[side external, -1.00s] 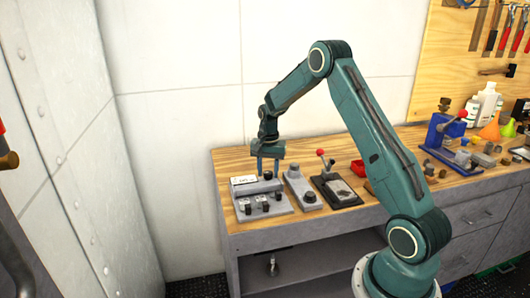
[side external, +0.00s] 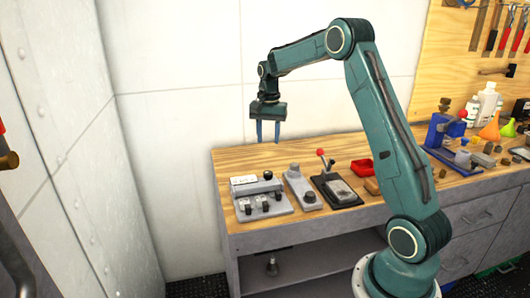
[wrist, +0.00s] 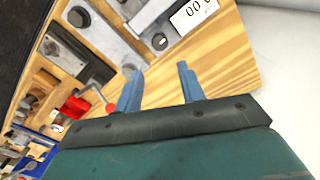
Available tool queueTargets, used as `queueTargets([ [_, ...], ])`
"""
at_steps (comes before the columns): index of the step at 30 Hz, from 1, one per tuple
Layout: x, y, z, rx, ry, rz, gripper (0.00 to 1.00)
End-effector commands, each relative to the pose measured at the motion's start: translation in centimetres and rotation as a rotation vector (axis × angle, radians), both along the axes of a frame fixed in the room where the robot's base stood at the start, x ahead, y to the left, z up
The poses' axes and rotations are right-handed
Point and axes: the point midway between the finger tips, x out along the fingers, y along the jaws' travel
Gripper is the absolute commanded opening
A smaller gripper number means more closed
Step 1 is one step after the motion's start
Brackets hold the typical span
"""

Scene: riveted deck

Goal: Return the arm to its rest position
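My gripper (side external: 267,133) hangs from my teal arm, pointing down, above the left end of the wooden bench. Its two blue fingers are apart with nothing between them. In the wrist view the open gripper (wrist: 160,78) shows bare wood and part of the bench devices beyond its fingertips. The fingers are clear of the bench top and of the grey device with black knobs (side external: 260,196) below.
A blue vise-like tool (side external: 440,130) and bottles (side external: 487,100) stand at right. Air left of the gripper is free.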

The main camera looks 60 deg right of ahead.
Motion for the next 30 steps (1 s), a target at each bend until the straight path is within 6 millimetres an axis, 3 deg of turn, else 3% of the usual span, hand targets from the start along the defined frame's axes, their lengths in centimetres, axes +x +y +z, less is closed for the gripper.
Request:
queueTargets([
  [20,-0.1,0.6,1.5,-0.004,-0.007,0.018,0.39],
  [25,-0.7,2.4,3.2,-0.017,-0.029,0.078,0.39],
  [30,-1.9,5.5,5.8,-0.039,-0.063,0.181,0.39],
])
